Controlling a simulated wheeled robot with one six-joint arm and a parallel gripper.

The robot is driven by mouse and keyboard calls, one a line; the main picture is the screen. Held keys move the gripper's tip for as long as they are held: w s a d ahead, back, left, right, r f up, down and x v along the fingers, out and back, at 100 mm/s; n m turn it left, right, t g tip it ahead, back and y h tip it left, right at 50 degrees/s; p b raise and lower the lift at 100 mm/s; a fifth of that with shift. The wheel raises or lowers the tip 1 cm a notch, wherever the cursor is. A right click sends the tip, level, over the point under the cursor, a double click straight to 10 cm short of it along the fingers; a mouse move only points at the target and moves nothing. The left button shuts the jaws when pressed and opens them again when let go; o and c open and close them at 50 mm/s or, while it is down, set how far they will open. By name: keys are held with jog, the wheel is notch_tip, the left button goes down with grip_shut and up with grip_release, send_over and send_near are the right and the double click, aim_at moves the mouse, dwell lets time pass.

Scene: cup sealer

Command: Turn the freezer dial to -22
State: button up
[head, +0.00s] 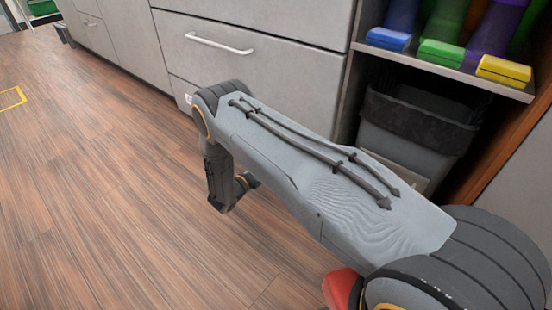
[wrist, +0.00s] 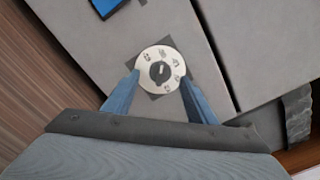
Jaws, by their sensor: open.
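The freezer dial shows in the wrist view as a round white disc (wrist: 149,59) with dark markings around its rim and a black knob (wrist: 159,72) in the middle. It sits on a dark square plate on a grey panel (wrist: 90,50). The markings are too small to read. My gripper (wrist: 158,79) is open, with one blue finger at each side of the dial's lower part. I cannot tell whether the fingers touch it. In the head view the dial is not visible, and my arm extends down to the left in front of the grey cabinets.
Grey drawers (head: 280,95) with a white handle (head: 219,44) stand behind my arm. A bin with a black liner (head: 415,120) stands under a shelf with blue, green and yellow items at the right. The wooden floor (head: 90,180) at left is clear.

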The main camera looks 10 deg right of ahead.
jog(key=shift+b+x, duration=0.3)
jog(key=shift+x, duration=0.95)
jog(key=c, duration=1.1)
